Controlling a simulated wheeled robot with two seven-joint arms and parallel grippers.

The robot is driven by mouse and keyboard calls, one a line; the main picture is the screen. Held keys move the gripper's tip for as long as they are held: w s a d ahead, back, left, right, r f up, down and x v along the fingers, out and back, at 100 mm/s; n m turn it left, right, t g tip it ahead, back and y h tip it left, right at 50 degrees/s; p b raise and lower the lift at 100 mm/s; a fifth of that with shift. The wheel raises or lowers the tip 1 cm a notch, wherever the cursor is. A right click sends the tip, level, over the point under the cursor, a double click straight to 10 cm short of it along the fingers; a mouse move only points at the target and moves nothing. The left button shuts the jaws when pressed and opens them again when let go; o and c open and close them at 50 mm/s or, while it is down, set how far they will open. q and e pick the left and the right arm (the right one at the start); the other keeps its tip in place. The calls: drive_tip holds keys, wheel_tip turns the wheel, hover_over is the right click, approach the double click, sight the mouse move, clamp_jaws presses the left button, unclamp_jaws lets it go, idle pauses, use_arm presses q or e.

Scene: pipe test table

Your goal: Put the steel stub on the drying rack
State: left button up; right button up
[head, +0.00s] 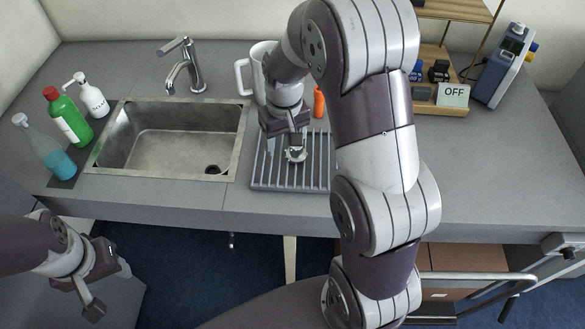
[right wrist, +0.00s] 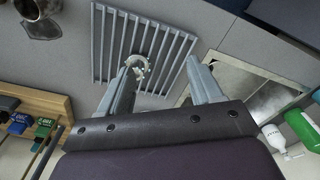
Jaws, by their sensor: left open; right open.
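A short, bright metal piece with a round open end, which looks like the steel stub (head: 296,155), rests on the slats of the grey drying rack (head: 262,180). In the right wrist view the stub (right wrist: 138,66) is beside the tip of the left-hand finger, over the rack (right wrist: 172,48). I cannot tell whether finger and stub touch. My right gripper (head: 284,147) is open above the rack; its spread fingers (right wrist: 168,78) show in the wrist view. My left gripper (head: 108,289) is open and empty, low in front of the table at the left.
The sink (head: 160,145) lies left of the rack, with bottles (head: 70,118) beyond it. A white jug (head: 255,72) stands behind the rack. A shelf with an OFF sign (head: 453,95) is at the back right. A shiny metal fitting (right wrist: 40,22) lies beside the rack.

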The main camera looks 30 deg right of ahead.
drive_tip(key=s+a, duration=0.5)
drive_tip(key=s, duration=0.8)
drive_tip(key=shift+a+n+t, duration=0.15)
drive_tip(key=shift+n+t, duration=0.15)
drive_tip(key=shift+t, duration=0.1)
drive_tip(key=shift+s+r, duration=0.15)
drive_tip(key=shift+s, duration=0.05)
drive_tip(key=shift+w, duration=0.1)
